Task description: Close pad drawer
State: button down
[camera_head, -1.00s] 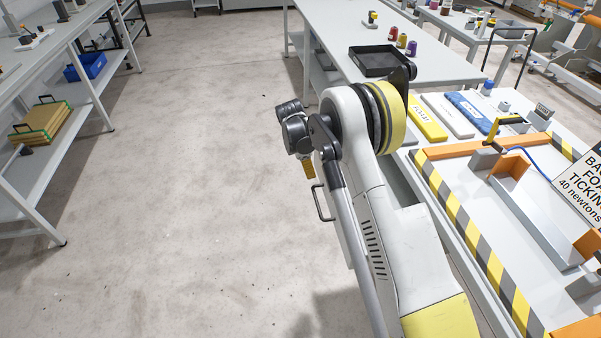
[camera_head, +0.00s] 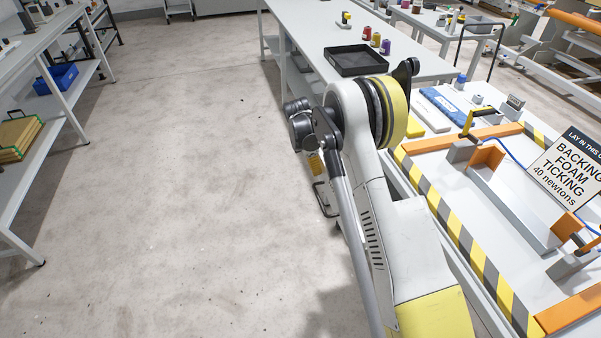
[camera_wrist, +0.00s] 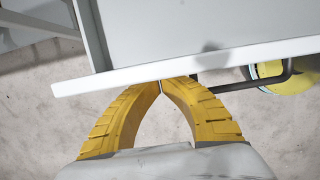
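The pad drawer (camera_wrist: 240,49) shows in the wrist view as a pale front edge with a flat grey surface (camera_wrist: 215,22) behind it. It appears pulled out, but how far I cannot tell. A dark bar handle (camera_wrist: 240,84) sticks out from its front, right of my fingers. In the head view the handle (camera_head: 320,201) shows left of my arm, beneath the bench edge. My gripper (camera_wrist: 161,83) has yellow ribbed fingers that curve together, tips meeting at the drawer's front edge. I see nothing held; whether the tips touch the front is unclear. In the head view, my arm hides most of the drawer.
The bench to the right carries a striped frame (camera_head: 455,225), a toggle clamp (camera_head: 470,130), a sign (camera_head: 570,168) and a blue pad (camera_head: 440,104). A black tray (camera_head: 357,60) sits on the table behind. Open floor (camera_head: 180,190) lies left, before a shelf bench (camera_head: 30,190).

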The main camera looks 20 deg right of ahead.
jog(key=d, duration=1.6)
jog(key=shift+d, duration=0.25)
